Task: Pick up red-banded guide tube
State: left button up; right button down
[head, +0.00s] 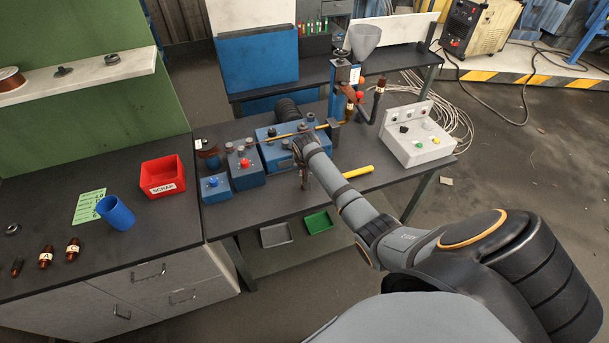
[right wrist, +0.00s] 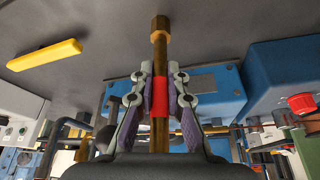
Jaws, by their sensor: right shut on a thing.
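The guide tube (right wrist: 159,60) is a brass tube with a red band (right wrist: 160,97) and a wider hexagonal end. My right gripper (right wrist: 160,85) is shut on it, with the fingers on both sides of the red band. The hexagonal end sticks out past the fingertips. In the head view my right gripper (head: 304,180) hangs in front of the blue machine (head: 275,152), and my wrist hides most of the tube. My left gripper is not in view.
A yellow bar (head: 357,171) lies on the table right of the gripper. A blue box with a red knob (head: 246,171) stands to the left. A white control panel (head: 417,140) stands at the right. The left bench holds a red bin (head: 162,177) and a blue cup (head: 115,213).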

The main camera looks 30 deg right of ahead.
jog(key=shift+r, duration=0.15)
jog(key=shift+w+r+b, duration=0.1)
jog(key=shift+r+b, duration=0.65)
jog(key=shift+r, duration=0.3)
jog(key=s+a+r+b, duration=0.1)
jog(key=s+a+r, duration=0.1)
jog(key=s+r, duration=0.3)
jog(key=s+a+r+b, duration=0.1)
jog(key=s+a+r, duration=0.1)
jog(key=s+r, duration=0.3)
jog(key=s, duration=0.3)
jog(key=shift+s+a+r, duration=0.15)
jog(key=shift+a+r, duration=0.15)
jog(key=shift+a, duration=0.1)
